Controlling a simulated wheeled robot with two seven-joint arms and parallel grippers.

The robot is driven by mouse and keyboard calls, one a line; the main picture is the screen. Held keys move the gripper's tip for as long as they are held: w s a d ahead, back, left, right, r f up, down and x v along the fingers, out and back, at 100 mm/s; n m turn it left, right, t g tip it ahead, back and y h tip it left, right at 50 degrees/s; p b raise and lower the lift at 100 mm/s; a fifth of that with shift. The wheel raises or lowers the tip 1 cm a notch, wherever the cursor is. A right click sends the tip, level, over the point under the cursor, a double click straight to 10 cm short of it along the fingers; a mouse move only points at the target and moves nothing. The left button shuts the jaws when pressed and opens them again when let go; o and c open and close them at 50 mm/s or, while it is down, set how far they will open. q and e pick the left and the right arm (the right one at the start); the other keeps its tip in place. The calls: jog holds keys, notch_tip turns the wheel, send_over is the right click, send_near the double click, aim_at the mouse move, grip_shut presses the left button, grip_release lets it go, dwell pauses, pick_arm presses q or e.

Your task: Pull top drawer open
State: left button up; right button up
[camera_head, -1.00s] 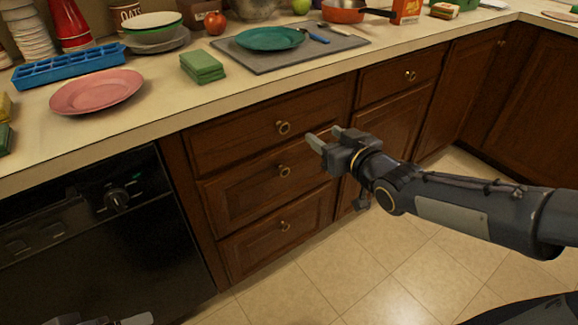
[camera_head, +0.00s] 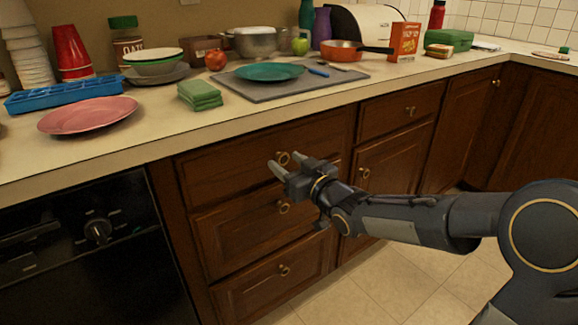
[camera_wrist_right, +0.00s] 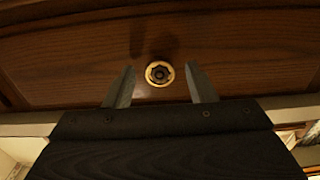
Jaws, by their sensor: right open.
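The top drawer (camera_head: 235,158) is a dark brown wooden front, closed flush under the counter; its wooden face (camera_wrist_right: 255,50) fills much of the right wrist view. Its round brass knob (camera_head: 283,158) sits near the middle of the front. My right gripper (camera_head: 285,162) is open at this knob. In the right wrist view, the knob (camera_wrist_right: 159,73) shows between the two fingertips (camera_wrist_right: 161,68), with a gap on each side. How deep the fingers reach around it is hard to tell. My left gripper is out of view.
Two more drawers with knobs (camera_head: 283,207) (camera_head: 284,270) are below, and a small drawer (camera_head: 400,110) is to the right. A black dishwasher (camera_head: 80,250) is at left. The counter above holds a pink plate (camera_head: 88,115), green sponges (camera_head: 200,95) and a grey board (camera_head: 340,76).

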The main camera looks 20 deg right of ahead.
jog(key=shift+c, duration=0.3)
grip_shut()
jog(key=shift+s, duration=0.1)
